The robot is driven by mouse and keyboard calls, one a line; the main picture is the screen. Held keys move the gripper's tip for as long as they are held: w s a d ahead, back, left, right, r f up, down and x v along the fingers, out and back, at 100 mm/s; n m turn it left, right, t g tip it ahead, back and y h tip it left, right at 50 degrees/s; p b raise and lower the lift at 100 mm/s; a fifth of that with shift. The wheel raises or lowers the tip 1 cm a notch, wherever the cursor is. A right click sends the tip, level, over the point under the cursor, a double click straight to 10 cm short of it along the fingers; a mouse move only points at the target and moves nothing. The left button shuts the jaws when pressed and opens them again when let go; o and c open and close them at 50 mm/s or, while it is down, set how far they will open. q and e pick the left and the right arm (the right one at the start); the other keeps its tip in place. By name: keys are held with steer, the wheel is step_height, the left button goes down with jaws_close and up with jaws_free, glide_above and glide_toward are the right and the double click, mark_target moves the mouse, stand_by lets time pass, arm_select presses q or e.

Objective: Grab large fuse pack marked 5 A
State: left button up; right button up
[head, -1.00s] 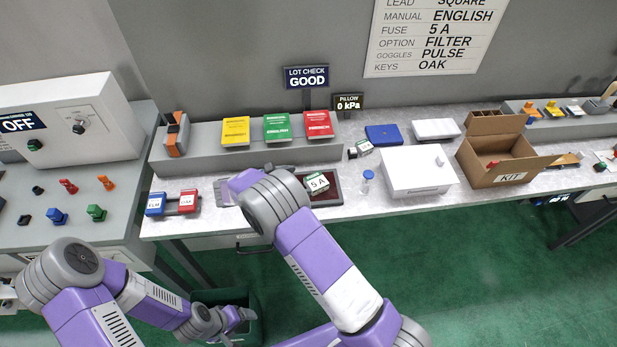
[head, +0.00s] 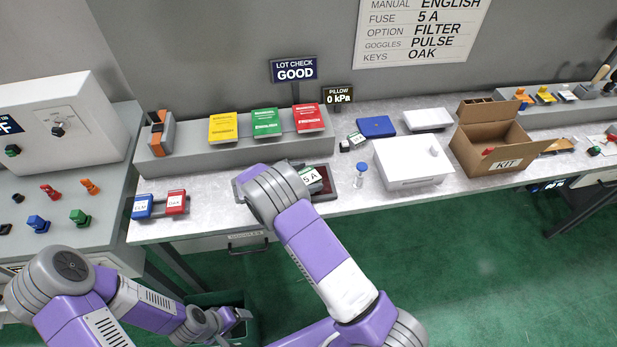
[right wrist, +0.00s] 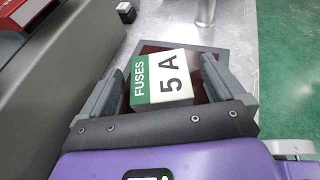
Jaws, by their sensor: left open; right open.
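The large fuse pack (head: 311,176), green and white and marked 5 A, sits on a dark red tray (head: 327,187) near the front of the bench. My right wrist partly hides it in the head view. In the right wrist view, the pack (right wrist: 166,78) reads FUSES 5 A. My right gripper (right wrist: 172,82) is open, with one finger on each side of the pack and visible gaps; I cannot tell how far down the fingertips reach. My left gripper (head: 243,318) is open and empty, low in front of the bench.
A blue-capped bottle (head: 360,176) and a white box (head: 411,165) stand to the right. An open KIT carton (head: 488,150) is farther right. Blue and red blocks (head: 158,206) lie left; a raised ledge (head: 205,158) runs behind.

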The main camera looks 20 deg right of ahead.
steer(key=shift+f, duration=0.1)
steer(key=shift+c, duration=0.4)
steer(key=c, duration=1.1)
